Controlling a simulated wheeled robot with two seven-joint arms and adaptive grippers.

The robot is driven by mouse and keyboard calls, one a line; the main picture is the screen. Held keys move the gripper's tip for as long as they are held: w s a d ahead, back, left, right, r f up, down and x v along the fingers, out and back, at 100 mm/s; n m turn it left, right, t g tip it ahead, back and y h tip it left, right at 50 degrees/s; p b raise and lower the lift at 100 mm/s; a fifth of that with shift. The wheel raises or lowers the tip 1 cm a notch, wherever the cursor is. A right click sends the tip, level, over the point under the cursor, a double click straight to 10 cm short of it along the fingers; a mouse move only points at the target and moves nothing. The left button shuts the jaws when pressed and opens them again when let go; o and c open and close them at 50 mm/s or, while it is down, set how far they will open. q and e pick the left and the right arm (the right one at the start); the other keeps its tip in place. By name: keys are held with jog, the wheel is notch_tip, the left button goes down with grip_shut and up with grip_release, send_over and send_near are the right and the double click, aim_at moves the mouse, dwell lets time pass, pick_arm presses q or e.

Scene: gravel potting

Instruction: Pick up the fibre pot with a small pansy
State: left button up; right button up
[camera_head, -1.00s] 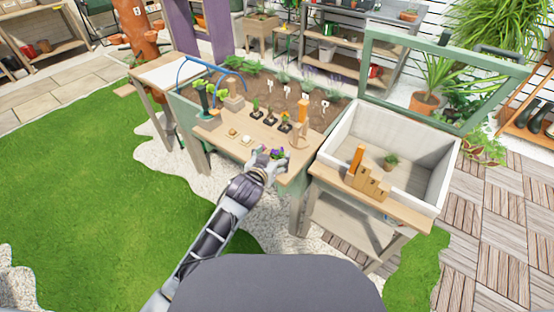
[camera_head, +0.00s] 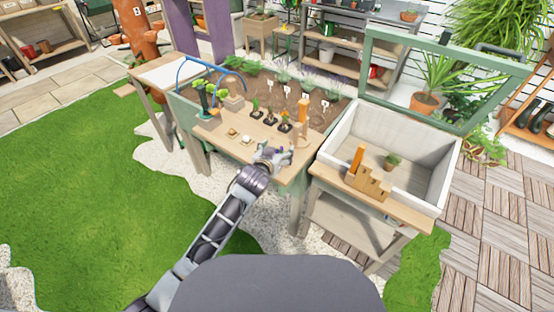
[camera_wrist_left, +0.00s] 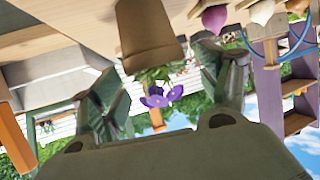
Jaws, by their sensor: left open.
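The fibre pot (camera_wrist_left: 147,35) is brown and tapered, with green leaves and a small purple pansy (camera_wrist_left: 160,97). The left wrist view shows it upside down, with the wooden bench top at the top of the picture. My left gripper (camera_wrist_left: 165,90) is open, with one finger on each side of the plant and the pot in front of the palm. No finger visibly touches the pot. In the head view, my left gripper (camera_head: 284,155) is at the bench's front edge and hides most of the pot and pansy. My right gripper is not in view.
Three small dark pots with seedlings (camera_head: 270,116) stand behind on the wooden bench (camera_head: 222,138). Small pale items (camera_head: 247,140) lie left of my gripper. An orange-handled tool (camera_head: 303,110) stands close behind. A white-walled box (camera_head: 430,165) with a wooden front ledge is at the right.

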aim_at(277, 150)
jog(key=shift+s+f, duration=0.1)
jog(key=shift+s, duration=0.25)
pick_arm(q)
jog(key=c, duration=1.1)
jog(key=shift+c, duration=0.2)
jog(key=shift+r, duration=0.15)
jog(key=shift+r, duration=0.6)
notch_tip(277, 150, up, 8)
jog(key=shift+f+p, duration=0.15)
jog(key=shift+p, duration=0.55)
jog(key=shift+r, duration=0.35)
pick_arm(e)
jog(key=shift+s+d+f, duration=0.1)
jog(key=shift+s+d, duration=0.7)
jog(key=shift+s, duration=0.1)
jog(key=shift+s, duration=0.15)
